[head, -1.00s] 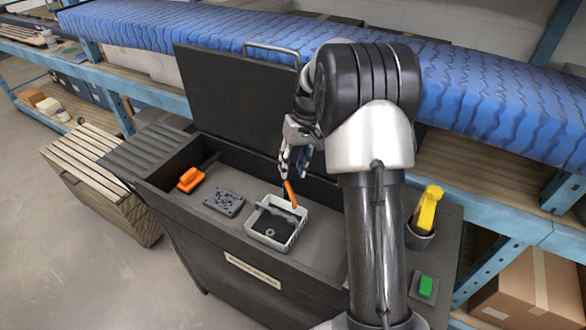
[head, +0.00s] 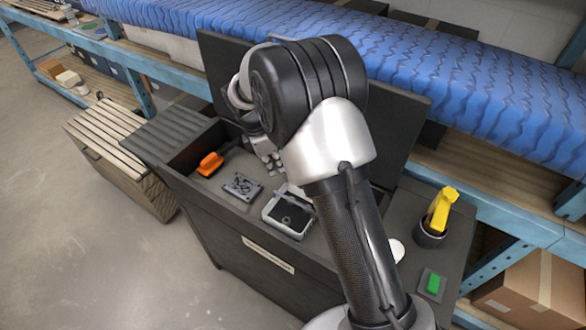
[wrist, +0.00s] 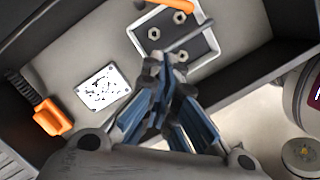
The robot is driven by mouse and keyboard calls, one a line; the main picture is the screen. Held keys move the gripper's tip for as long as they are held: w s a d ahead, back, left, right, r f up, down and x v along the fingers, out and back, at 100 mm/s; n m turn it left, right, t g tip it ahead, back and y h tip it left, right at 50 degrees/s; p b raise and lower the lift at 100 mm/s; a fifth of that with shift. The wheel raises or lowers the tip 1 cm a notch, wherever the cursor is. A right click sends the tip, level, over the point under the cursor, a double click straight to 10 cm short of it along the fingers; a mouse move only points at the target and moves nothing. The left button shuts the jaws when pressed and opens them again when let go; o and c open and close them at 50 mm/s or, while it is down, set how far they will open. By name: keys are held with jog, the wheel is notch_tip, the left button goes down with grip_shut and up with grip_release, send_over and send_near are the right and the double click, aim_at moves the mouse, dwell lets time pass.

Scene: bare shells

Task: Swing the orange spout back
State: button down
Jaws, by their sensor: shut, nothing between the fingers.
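The orange spout (wrist: 182,10) shows in the wrist view at the top edge, reaching over a white-rimmed tray (wrist: 136,38). In the head view my arm hides the spout, while part of the tray (head: 268,216) shows. My gripper (wrist: 165,75) is shut and empty, its blue-grey fingers together near the tray's lower edge in the wrist view. It is apart from the spout in that picture. In the head view the gripper (head: 268,155) is partly hidden behind my arm, above the bench recess.
An orange-handled tool (head: 210,163) and a speckled plate (head: 242,186) lie left of the tray. The raised dark lid (head: 222,75) stands behind.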

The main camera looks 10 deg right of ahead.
jog(key=d+f+b, duration=0.3)
jog(key=d+f, duration=0.3)
jog(key=f, duration=0.3)
jog(key=shift+f, duration=0.3)
